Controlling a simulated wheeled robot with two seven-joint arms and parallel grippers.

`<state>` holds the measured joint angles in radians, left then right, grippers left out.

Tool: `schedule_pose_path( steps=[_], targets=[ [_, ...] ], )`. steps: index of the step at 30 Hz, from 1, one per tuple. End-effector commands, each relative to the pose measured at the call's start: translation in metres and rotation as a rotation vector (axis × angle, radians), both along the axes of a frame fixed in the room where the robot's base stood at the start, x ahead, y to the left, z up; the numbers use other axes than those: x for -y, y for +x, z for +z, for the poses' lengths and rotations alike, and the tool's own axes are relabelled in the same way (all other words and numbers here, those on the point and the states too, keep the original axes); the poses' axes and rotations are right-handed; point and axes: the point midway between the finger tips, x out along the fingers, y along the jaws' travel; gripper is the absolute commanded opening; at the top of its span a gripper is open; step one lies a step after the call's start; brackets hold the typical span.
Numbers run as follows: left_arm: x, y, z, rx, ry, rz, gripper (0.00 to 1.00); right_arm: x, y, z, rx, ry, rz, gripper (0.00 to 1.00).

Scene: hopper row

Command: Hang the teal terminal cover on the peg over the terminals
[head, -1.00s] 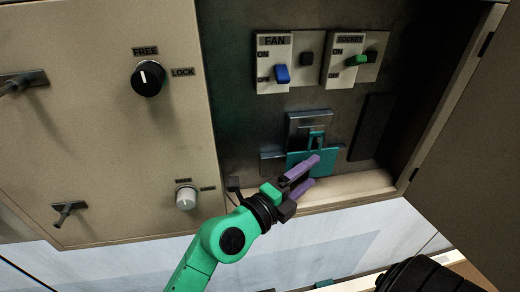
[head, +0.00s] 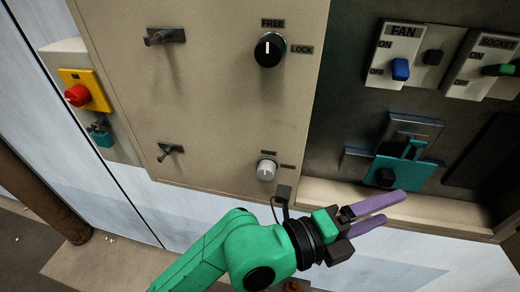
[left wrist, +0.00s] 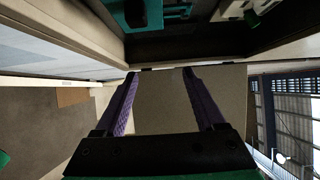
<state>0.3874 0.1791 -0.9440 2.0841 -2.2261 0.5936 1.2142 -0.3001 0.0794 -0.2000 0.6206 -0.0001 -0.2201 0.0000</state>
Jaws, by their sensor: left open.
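The teal terminal cover (head: 400,174) is in the open cabinet, in front of the grey metal terminal block (head: 414,126), its narrow tab pointing up. Whether the tab is on a peg is too small to tell. A dark round knob shows at its lower left. My left gripper (head: 396,207), with purple fingers, is open and empty, below the cover and apart from it. In the left wrist view, the two fingers are spread with nothing between them, and part of the teal cover (left wrist: 115,13) shows at the top edge. My right gripper is out of view.
The FAN switch (head: 401,70) and SOCKET switch (head: 497,70) sit above. The cabinet's bottom ledge (head: 430,207) is near my left fingers. A closed tan panel (head: 215,110) with knobs and handles stands left. Further left are a red knob (head: 77,95) and teal padlock (head: 104,139).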

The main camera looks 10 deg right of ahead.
Motion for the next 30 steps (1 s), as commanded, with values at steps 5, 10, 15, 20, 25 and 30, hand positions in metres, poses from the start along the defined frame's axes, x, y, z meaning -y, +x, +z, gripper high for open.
schedule_pose_path(
  steps=[5, 10, 15, 20, 25, 30],
  targets=[
    [-0.040, 0.013, 0.012, 0.005, 0.003, 0.003, 0.72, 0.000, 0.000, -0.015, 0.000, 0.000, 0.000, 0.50],
    [-0.077, 0.024, 0.029, 0.006, 0.002, 0.003, 0.72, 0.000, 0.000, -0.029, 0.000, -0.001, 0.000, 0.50],
    [-0.114, 0.034, 0.045, 0.004, 0.002, 0.003, 0.72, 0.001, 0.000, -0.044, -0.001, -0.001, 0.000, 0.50],
    [-0.149, 0.046, 0.062, 0.002, 0.001, 0.004, 0.72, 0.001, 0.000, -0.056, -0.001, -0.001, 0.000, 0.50],
    [-0.186, 0.056, 0.080, 0.001, 0.000, 0.003, 0.72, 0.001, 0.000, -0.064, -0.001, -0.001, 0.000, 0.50],
    [-0.210, 0.063, 0.092, 0.000, 0.000, 0.002, 0.72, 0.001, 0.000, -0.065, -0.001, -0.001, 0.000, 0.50]
  ],
)
